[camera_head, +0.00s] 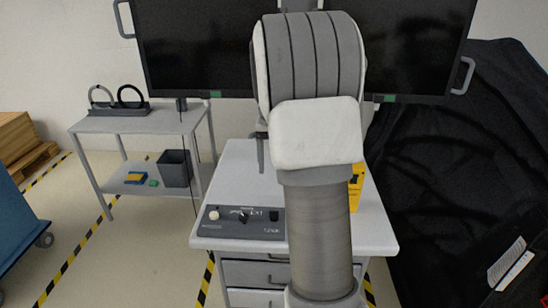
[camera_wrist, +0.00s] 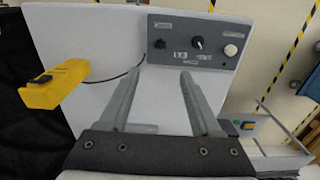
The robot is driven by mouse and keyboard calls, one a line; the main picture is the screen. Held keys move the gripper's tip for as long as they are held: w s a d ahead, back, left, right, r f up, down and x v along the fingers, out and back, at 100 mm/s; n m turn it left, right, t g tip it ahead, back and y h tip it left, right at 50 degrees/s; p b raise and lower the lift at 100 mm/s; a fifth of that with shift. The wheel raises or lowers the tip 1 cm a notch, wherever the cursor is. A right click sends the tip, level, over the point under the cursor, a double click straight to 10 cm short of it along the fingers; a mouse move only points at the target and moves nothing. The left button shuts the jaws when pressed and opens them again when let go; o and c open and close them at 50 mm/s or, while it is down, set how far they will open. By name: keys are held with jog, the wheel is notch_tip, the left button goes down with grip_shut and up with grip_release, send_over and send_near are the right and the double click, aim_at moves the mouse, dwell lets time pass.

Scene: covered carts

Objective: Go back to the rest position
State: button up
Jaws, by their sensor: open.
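My gripper (camera_wrist: 161,74) is open and empty in the wrist view, its two fingers apart over the white cart top (camera_wrist: 85,38). In the head view my arm fills the middle and hides most of my gripper. A grey control box (camera_wrist: 215,40) with knobs lies beyond the fingertips; it also shows in the head view (camera_head: 245,231) near the cart's front edge. A yellow device (camera_wrist: 58,84) lies at the left of the wrist view, near the cart's edge. In the head view it is mostly hidden behind my arm (camera_head: 355,190).
Two dark monitors (camera_head: 195,50) hang behind the cart. A grey side table (camera_head: 130,125) at left holds two rings on a stand (camera_head: 118,105), with a dark bin (camera_head: 174,168) below. Black draped covers (camera_head: 450,180) crowd the right. Open floor (camera_head: 135,245) lies left of the cart.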

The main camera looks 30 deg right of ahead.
jog(key=shift+r, duration=1)
jog(key=s+a+r+n+t, duration=0.1)
jog(key=s+a+r+n, duration=0.1)
jog(key=s+a+r, duration=0.3)
jog(key=s+a+r+n+t, duration=0.1)
jog(key=s+a+r+t, duration=0.15)
jog(key=a, duration=0.55)
jog(key=s+a+f+n+t, duration=0.1)
jog(key=s+a+n, duration=0.1)
jog(key=s+a, duration=0.2)
jog(key=s+a+f+n+t, duration=0.1)
jog(key=s+a+n, duration=0.1)
jog(key=s+a, duration=0.3)
jog(key=shift+s+a+f+n, duration=0.15)
jog(key=shift+s+f+n, duration=0.2)
jog(key=shift+s, duration=1.95)
